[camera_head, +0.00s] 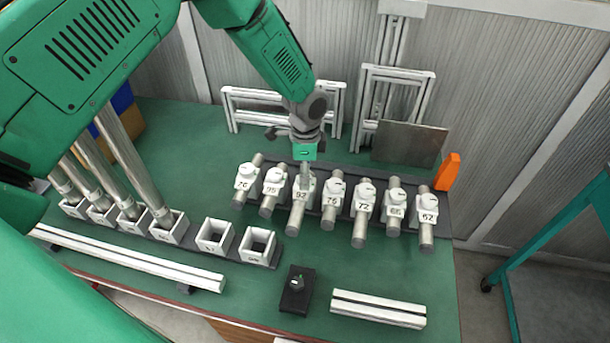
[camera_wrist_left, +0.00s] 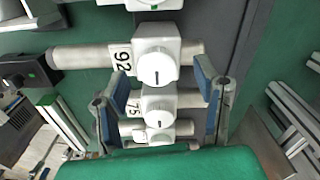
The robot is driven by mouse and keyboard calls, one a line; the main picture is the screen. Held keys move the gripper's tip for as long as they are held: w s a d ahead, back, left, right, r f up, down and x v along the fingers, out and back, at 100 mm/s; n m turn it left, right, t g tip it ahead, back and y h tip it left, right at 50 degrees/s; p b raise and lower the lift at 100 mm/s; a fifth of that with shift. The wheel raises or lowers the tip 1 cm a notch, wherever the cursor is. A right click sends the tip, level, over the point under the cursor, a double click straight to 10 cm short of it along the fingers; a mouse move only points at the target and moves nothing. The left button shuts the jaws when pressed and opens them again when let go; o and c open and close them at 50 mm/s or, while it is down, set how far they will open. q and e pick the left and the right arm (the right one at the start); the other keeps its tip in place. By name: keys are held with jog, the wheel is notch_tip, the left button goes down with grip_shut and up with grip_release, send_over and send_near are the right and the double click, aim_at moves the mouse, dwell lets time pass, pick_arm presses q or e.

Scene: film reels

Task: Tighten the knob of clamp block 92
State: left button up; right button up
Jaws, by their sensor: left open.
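Clamp block 92 (camera_head: 299,196) is a white block with a round knob, third from the left in a row of similar blocks, each on a grey rod. In the left wrist view its round white knob (camera_wrist_left: 158,68) faces the camera, with a short dark mark on it. My left gripper (camera_head: 305,172) reaches down over block 92 and hides part of its knob in the head view. In the wrist view the open left gripper (camera_wrist_left: 162,76) has one blue-padded finger on each side, apart from the knob. My right gripper is not in view.
Clamp block 75 (camera_head: 333,193) stands close to the right of block 92. Square white sockets (camera_head: 214,236), some holding tall tubes, stand at the front left. A small black block with a knob (camera_head: 296,290) and white rails (camera_head: 378,308) lie near the front edge.

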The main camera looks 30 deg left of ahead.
pick_arm(q)
notch_tip(320, 180, up, 10)
jog(key=shift+r, duration=0.25)
dwell(0.4)
jog(key=shift+s, duration=0.1)
